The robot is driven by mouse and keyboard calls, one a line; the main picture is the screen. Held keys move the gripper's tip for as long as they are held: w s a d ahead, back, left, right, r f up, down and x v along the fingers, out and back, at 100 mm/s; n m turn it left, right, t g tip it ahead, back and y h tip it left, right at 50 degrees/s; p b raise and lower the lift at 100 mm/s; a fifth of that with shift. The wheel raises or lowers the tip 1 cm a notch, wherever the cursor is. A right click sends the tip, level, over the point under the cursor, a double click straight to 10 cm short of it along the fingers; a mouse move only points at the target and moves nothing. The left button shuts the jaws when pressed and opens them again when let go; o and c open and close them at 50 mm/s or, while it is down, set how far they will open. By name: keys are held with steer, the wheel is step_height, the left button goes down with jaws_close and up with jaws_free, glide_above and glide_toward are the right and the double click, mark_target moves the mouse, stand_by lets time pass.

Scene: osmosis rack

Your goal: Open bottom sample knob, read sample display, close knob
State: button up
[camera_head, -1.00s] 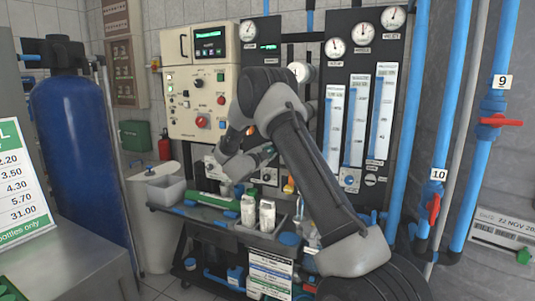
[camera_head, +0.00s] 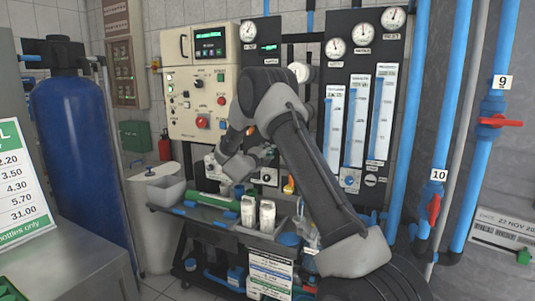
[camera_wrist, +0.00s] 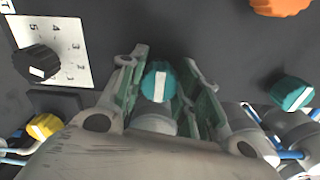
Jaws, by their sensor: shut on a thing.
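In the wrist view, my gripper (camera_wrist: 160,75) is closed around a teal knob (camera_wrist: 158,85) on the dark panel. The knob's white stripe stands nearly upright in that view, and the fingers lie along both its sides. A second teal knob (camera_wrist: 292,93) with a tilted white stripe sits to the right, apart from the fingers. In the head view, my wrist and gripper (camera_head: 262,157) reach the lower panel, and my arm hides part of it. A small lit display (camera_head: 269,47) sits beside the upper left gauge; its text is too small to read.
An orange knob (camera_wrist: 280,4), a black dial knob (camera_wrist: 40,63) with a number scale and a yellow knob (camera_wrist: 44,126) surround the held knob. Tubes run below. White cartons (camera_head: 267,215) stand on the dark bench under my arm. Blue pipes (camera_head: 450,120) rise at right.

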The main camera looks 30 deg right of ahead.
steer(key=shift+s+f, duration=0.1)
stand_by(0.4)
steer(key=o, duration=1)
steer(key=shift+o, duration=0.2)
steer(key=v, duration=1.2)
